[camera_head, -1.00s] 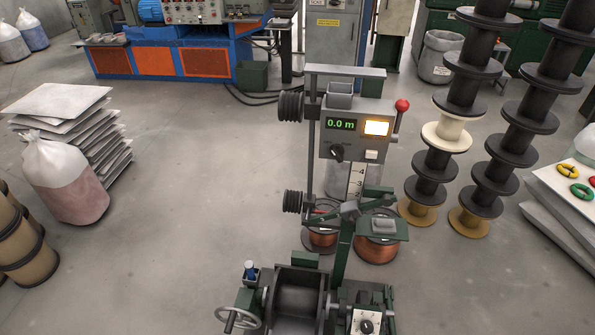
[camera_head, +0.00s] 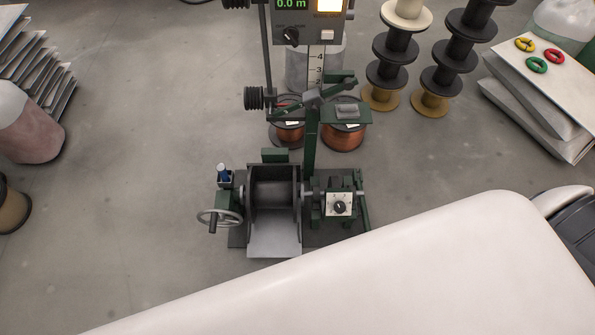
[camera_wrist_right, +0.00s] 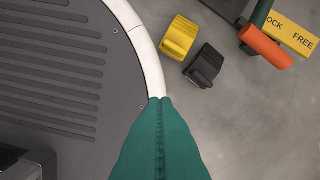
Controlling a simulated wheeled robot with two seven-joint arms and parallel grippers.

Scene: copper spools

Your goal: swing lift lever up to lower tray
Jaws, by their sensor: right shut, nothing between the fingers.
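The winding machine stands on the floor in the head view, with a dark drum (camera_head: 275,195) and a flat grey plate (camera_head: 274,240) in front of it, which may be the tray. In the right wrist view an orange handle (camera_wrist_right: 267,46) on a green bar lies at the upper right, beside a yellow label reading "OCK FREE" (camera_wrist_right: 292,34). I cannot tell whether this is the lift lever. My right gripper (camera_wrist_right: 160,100) is shut and empty, its green fingers apart from the handle. My left gripper is not in view.
A yellow pedal (camera_wrist_right: 179,38) and a black pedal (camera_wrist_right: 204,66) sit on the floor near my right fingers. A handwheel (camera_head: 219,217) is at the machine's left. Copper spools (camera_head: 343,137) stand behind it. My white arm hides the floor at the lower right.

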